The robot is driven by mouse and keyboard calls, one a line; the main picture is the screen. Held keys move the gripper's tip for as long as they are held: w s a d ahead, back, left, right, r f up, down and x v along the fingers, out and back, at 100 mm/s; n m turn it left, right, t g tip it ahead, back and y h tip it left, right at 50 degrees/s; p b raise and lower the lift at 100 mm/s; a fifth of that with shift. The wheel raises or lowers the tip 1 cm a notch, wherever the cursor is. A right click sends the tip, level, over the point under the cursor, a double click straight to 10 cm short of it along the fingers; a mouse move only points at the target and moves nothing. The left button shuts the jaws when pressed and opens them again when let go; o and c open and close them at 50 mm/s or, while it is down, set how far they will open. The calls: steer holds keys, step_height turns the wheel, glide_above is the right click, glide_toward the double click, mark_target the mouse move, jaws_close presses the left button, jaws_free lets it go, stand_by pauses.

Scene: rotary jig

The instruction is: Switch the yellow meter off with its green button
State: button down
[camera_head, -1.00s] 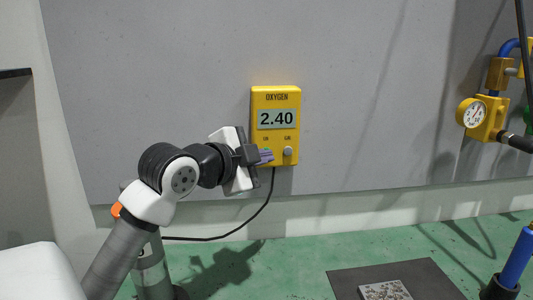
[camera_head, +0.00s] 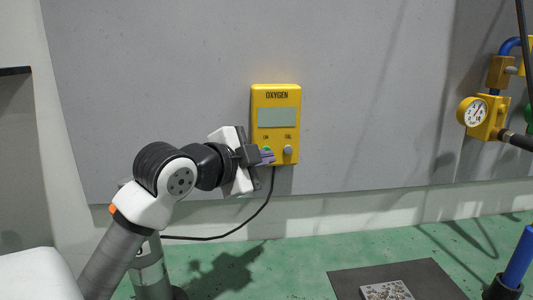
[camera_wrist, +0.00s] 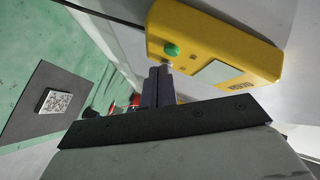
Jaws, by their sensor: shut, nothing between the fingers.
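In the wrist view, the meter (camera_wrist: 215,40) fills the top right and the green button (camera_wrist: 172,50) stands just beyond the fingertips (camera_wrist: 159,75). I cannot tell whether they touch.
A black cable (camera_head: 262,208) runs down from the meter and to the left. A yellow gauge assembly (camera_head: 482,117) with pipes is at the right. A dark mat (camera_head: 350,283) with a speckled plate (camera_head: 387,291) lies on the green floor, beside a blue cylinder (camera_head: 518,260).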

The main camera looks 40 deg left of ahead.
steer(key=shift+s+d+b, duration=1.15)
steer(key=shift+s+d, duration=0.65)
steer(key=shift+d, duration=0.25)
